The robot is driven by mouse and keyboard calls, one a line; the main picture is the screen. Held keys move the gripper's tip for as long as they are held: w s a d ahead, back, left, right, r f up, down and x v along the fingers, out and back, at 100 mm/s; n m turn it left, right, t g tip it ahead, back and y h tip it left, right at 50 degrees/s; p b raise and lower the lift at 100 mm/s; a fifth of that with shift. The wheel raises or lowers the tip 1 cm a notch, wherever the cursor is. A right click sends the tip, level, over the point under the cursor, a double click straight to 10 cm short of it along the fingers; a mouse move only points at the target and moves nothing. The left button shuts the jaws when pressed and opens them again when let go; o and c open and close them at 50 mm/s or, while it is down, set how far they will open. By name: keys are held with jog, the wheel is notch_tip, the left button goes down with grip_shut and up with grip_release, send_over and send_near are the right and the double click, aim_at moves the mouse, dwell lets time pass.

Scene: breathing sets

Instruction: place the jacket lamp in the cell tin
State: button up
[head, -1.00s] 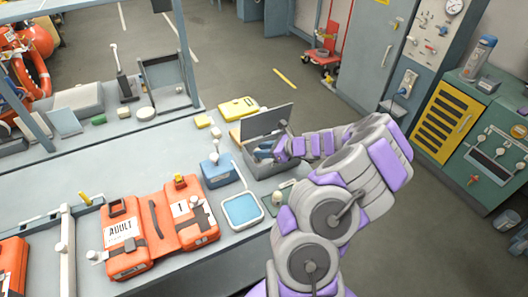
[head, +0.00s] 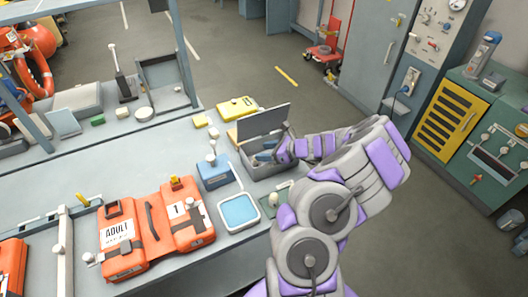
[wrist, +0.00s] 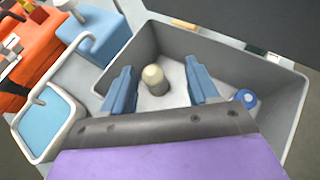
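The cell tin (head: 257,172) is a grey open box with its lid raised, at the table's far right; its inside fills the middle of the wrist view (wrist: 226,58). A small lamp with a cream dome and grey body (wrist: 154,78), which looks like the jacket lamp, is inside the tin and seems to be on its floor. My gripper (wrist: 161,88) reaches into the tin with its blue fingers apart, one on each side of the lamp, with gaps between. In the head view my gripper (head: 266,157) partly hides the tin's inside, and the lamp cannot be seen there.
A blue-ended cylinder (wrist: 247,97) lies in the tin's right corner. A blue box (head: 213,172) and a blue-topped tray (head: 239,211) stand left of the tin. A yellow case (head: 236,109) is behind. The raised lid (head: 264,121) borders the tin.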

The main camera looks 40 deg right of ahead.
jog(key=shift+d, duration=0.3)
jog(key=a+r+p+v, duration=0.1)
jog(key=p+v, duration=0.2)
jog(key=v, duration=0.9)
jog(key=w+a+r+n+g+y, duration=0.2)
jog(key=a+r+n, duration=0.25)
jog(key=a, duration=0.45)
jog(key=w+a+r+n+g+y, duration=0.1)
jog(key=w+a+r+n+g, duration=0.15)
jog(key=a+r+n, duration=0.4)
jog(key=s+a+r+n+g, duration=0.1)
jog(key=s+a+n+g, duration=0.15)
jog(key=a, duration=0.55)
jog(key=s+a+r+n+g, duration=0.15)
jog(key=a+n, duration=0.25)
jog(key=a, duration=0.4)
jog(key=s+a+n+g+h, duration=0.3)
jog(key=s+a+n, duration=0.35)
jog(key=s, duration=0.25)
jog(key=s+d+n+g+h, duration=0.1)
jog(key=s+n+h, duration=0.4)
jog(key=s, duration=0.9)
jog(key=shift+s+d+r+n, duration=0.35)
jog(key=shift+r+n, duration=0.1)
jog(key=shift+n, duration=0.55)
